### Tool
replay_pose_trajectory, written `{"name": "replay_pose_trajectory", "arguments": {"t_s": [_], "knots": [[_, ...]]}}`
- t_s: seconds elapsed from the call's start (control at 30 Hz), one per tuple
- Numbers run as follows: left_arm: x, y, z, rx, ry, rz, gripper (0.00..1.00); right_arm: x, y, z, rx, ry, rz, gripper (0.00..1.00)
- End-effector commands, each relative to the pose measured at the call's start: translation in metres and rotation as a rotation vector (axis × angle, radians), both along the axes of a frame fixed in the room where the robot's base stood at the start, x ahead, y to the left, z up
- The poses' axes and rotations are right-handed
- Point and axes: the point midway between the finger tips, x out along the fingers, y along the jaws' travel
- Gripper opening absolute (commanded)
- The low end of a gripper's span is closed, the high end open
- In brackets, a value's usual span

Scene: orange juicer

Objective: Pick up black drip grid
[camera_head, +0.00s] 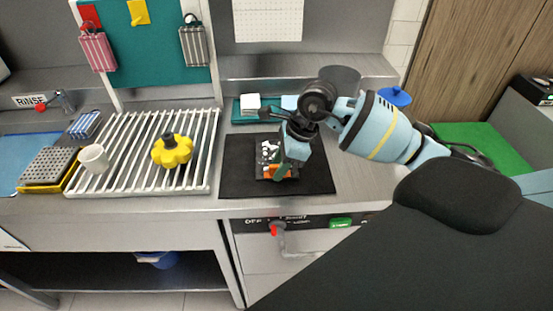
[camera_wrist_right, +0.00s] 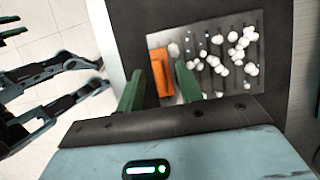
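The black drip grid (camera_head: 264,158) is a dark slotted plate with white bits scattered on it and an orange block (camera_head: 279,171) at its near edge. It lies on a black mat (camera_head: 235,180) on the steel counter. In the right wrist view the grid (camera_wrist_right: 215,82) shows its slots and white lumps, with the orange block (camera_wrist_right: 160,72) at its left end. My right gripper (camera_wrist_right: 160,70) is open, its green fingers on either side of the orange block with gaps showing. Whether they touch it is unclear. My left gripper cannot be clearly made out; bluish-dark links show at the wrist view's left.
A white rack (camera_head: 126,168) left of the mat holds a yellow knobbed piece (camera_head: 172,151) and a white mug (camera_head: 94,158). A teal tray (camera_head: 245,118) with a white block stands behind the mat. The counter's front edge runs close to the mat.

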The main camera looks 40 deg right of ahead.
Motion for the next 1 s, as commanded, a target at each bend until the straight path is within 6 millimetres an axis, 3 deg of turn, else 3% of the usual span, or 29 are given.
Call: {"name": "replay_pose_trajectory", "arguments": {"t_s": [0.13, 0.4, 0.77, 1.0], "knots": [[-0.001, 0.0, -0.001, 0.0, 0.002, 0.0, 0.36, 0.0, 0.0, 0.0, 0.0, 0.0, 0.0, 0.34], [-0.001, 0.0, -0.001, 0.001, 0.003, 0.0, 0.36, 0.0, 0.0, 0.0, -0.001, 0.001, 0.0, 0.0], [-0.002, 0.0, -0.001, 0.001, 0.004, 0.0, 0.36, 0.0, 0.0, 0.002, 0.0, -0.001, 0.0, 0.0], [-0.005, 0.0, -0.005, 0.001, 0.012, -0.001, 0.36, 0.001, -0.001, 0.017, -0.001, -0.002, 0.0, 0.0]]}}
